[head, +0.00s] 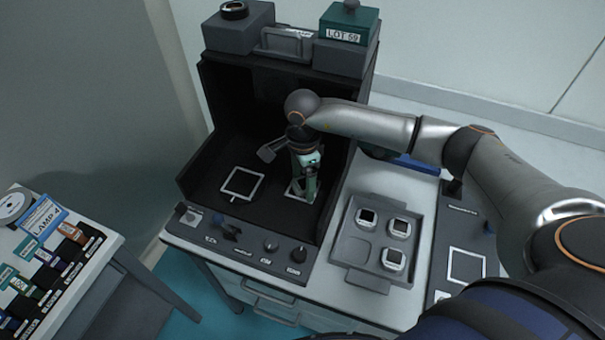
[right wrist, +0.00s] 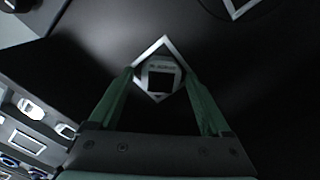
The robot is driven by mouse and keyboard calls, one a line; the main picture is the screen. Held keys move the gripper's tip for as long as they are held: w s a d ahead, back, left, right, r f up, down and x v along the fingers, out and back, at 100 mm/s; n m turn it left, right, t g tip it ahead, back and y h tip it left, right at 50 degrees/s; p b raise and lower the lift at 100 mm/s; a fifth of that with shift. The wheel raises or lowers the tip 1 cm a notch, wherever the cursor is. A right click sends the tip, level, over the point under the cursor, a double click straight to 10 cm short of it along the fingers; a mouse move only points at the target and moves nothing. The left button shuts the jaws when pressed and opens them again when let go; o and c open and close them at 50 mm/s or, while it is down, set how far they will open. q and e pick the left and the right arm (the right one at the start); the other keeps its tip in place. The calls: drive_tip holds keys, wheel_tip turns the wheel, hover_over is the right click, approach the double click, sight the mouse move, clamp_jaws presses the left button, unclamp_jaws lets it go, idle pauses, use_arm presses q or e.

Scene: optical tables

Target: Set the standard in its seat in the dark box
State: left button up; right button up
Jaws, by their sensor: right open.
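A second white outline (head: 257,186) to the left is empty. My left gripper is not in view.
A grey tray (head: 350,248) right of the box holds three similar pale blocks (head: 399,228). A panel with another white square (head: 466,250) lies farther right. Knobs (head: 299,254) line the box's front. A green LOT 59 box (head: 347,25) stands on top.

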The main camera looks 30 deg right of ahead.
sight(303, 185)
wheel_tip(303, 185, up, 12)
drive_tip(key=shift+r+b, duration=0.15)
drive_tip(key=shift+b, duration=0.3)
drive_tip(key=shift+d, duration=0.1)
